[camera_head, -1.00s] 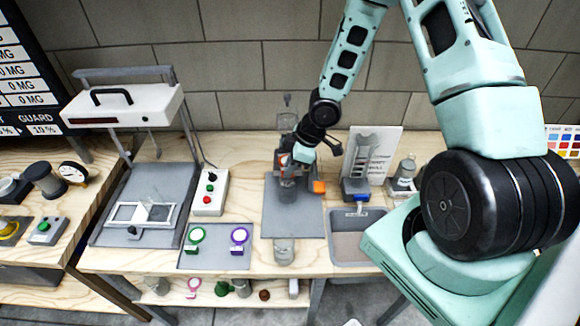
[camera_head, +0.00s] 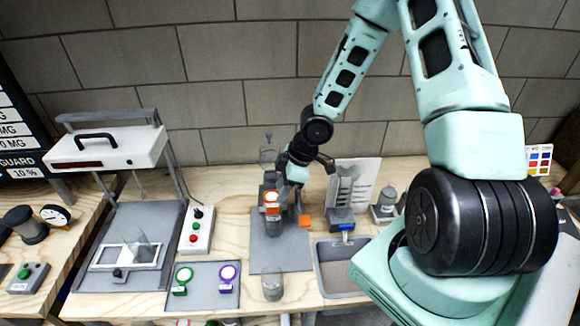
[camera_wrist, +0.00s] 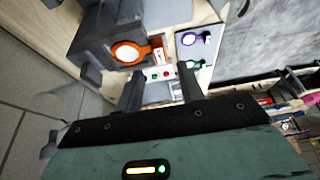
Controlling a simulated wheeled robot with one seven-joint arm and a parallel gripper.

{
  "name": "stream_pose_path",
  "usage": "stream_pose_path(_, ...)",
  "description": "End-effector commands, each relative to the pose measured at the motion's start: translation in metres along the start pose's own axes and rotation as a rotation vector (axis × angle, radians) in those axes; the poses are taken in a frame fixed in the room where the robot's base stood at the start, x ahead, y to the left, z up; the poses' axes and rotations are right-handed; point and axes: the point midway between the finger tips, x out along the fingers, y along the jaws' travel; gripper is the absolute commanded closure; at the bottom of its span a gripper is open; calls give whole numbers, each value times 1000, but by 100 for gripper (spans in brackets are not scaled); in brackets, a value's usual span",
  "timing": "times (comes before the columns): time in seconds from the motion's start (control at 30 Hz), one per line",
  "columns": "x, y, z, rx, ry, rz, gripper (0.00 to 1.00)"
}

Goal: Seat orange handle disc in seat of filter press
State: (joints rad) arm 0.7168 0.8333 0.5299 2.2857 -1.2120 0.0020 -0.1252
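The orange handle disc (camera_head: 271,197) has a pale round face inside an orange ring. It lies at the grey filter press (camera_head: 270,228), and in the wrist view the disc (camera_wrist: 130,53) rests in or on the press's grey block (camera_wrist: 105,38), its tab pointing right. I cannot tell whether it is fully seated. My gripper (camera_wrist: 160,88) is open, with nothing between its fingers, apart from the disc. In the head view my gripper (camera_head: 297,172) is just above and right of the disc; its fingertips are hard to make out there.
Green (camera_head: 182,278) and purple (camera_head: 228,276) handle discs lie on a grey mat left of the press. A button box (camera_head: 198,232) stands behind them. An orange block (camera_head: 304,220) is at the press's right side. A grey tray (camera_head: 330,284) and sign (camera_head: 358,180) are to the right.

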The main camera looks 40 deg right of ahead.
Motion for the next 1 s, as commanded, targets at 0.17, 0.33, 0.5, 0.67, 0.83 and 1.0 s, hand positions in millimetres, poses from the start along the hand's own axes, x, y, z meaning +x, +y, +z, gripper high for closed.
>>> stream_pose_path(0.17,-36,1,-1,3,2,1,62)
stream_pose_path(0.33,-53,0,-1,3,0,0,62)
stream_pose_path(0.5,-60,-2,-2,-2,-10,-2,62)
stream_pose_path(0.67,-67,-20,-21,0,-103,-10,62)
stream_pose_path(0.83,-89,-61,-56,36,-259,13,62)
stream_pose_path(1.0,-119,-114,-91,95,-357,61,62)
